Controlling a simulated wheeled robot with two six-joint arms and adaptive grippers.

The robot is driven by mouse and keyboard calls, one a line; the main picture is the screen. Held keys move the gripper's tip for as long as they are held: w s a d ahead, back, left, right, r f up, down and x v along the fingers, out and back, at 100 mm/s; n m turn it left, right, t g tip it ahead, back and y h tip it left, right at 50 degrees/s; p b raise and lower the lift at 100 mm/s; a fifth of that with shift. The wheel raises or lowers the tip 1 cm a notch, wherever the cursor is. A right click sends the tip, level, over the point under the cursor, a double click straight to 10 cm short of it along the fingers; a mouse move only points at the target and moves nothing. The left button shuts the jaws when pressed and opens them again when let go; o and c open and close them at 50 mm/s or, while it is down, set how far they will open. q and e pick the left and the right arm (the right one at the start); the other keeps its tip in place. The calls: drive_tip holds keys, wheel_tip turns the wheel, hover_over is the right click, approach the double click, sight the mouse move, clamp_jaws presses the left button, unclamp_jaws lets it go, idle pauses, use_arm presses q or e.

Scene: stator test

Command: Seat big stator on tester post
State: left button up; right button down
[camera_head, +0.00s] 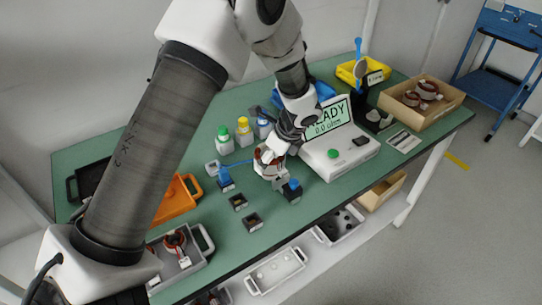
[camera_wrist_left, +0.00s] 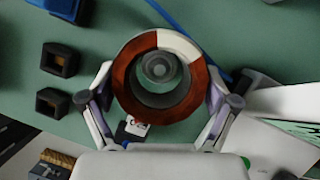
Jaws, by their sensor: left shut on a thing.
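The big stator is a thick ring, reddish-brown with a white section (camera_wrist_left: 128,85), in the middle of the left wrist view. My left gripper (camera_wrist_left: 161,82) is shut on it, one finger on each side. Through its opening shows a round grey post (camera_wrist_left: 157,67). I cannot tell whether the ring is around the post or still above it. In the head view my left gripper (camera_head: 269,158) is beside the front left of the white tester (camera_head: 335,162), whose screen reads READY. The stator is mostly hidden there. My right gripper is not in view.
Small black blocks (camera_head: 252,221) lie in front on the green table (camera_head: 325,215). A blue-topped block (camera_head: 291,189) is close beside the gripper. Bottles (camera_head: 244,132) stand behind. A grey tray (camera_head: 196,263) and a cardboard box (camera_head: 449,101) hold other stators.

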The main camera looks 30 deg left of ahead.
use_arm(q)
drive_tip(key=shift+f+b, duration=0.6)
drive_tip(key=shift+f, duration=0.75)
idle(0.3)
drive_tip(key=o, duration=1.6)
drive_tip(key=v, duration=1.2)
drive_tip(key=shift+r, duration=0.1)
